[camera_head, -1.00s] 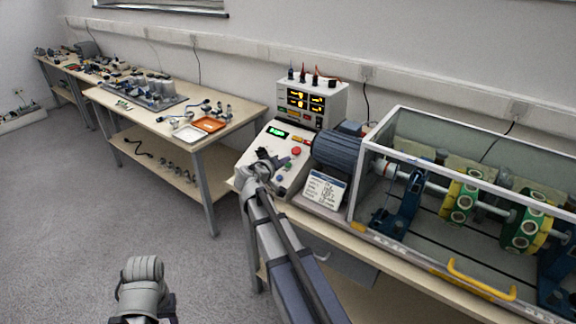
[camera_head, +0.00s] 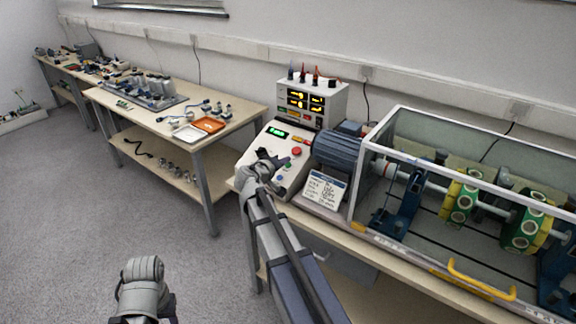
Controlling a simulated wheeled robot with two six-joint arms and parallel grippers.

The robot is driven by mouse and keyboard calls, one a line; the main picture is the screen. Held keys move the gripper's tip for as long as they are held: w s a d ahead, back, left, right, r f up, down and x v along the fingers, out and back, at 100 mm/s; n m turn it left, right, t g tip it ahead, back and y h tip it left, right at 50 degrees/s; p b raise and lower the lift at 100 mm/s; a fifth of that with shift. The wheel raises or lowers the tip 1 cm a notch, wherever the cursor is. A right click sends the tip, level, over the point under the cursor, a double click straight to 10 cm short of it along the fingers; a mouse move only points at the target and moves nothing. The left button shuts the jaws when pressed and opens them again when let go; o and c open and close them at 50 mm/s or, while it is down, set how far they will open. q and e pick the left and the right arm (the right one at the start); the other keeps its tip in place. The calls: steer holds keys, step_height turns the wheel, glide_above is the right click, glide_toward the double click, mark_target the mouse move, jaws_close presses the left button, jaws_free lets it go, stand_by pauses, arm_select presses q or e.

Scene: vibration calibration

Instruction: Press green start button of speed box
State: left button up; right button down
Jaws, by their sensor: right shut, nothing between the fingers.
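The speed box (camera_head: 256,146) is a pale box with a sloped front panel, standing on the bench left of the blue motor. Its panel carries a lit green display (camera_head: 276,133), a large red button (camera_head: 296,151) and a small green button (camera_head: 288,165). My right gripper (camera_head: 277,160) is shut and empty over the panel, with its fingertips close to the green button. I cannot tell whether they touch it. My left arm shows only in part at the bottom left, and its gripper is out of view.
An instrument with lit yellow readouts (camera_head: 312,101) stands behind the speed box. To the right are the blue motor (camera_head: 338,149), a label card (camera_head: 325,189) and a clear-walled rotor enclosure (camera_head: 432,118). A second bench with an orange tray (camera_head: 209,124) stands at the left.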

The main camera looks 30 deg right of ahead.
steer(key=shift+f, duration=0.15)
steer(key=shift+d+f+b, duration=0.2)
steer(key=shift+f+b, duration=0.05)
steer(key=shift+b, duration=0.1)
steer(key=shift+w+d+f+b, duration=0.1)
steer(key=shift+d+f+b, duration=0.05)
steer(key=shift+f+b, duration=0.25)
stand_by(0.8)
steer(key=shift+r, duration=0.1)
steer(key=shift+a+r+p, duration=0.3)
steer(key=shift+r+p, duration=0.4)
steer(key=shift+p, duration=0.05)
steer(key=r+p, duration=0.1)
steer(key=a+r+p, duration=0.1)
steer(key=r+p, duration=0.1)
steer(key=s+a+r+p, duration=0.1)
steer(key=shift+r, duration=0.25)
stand_by(0.5)
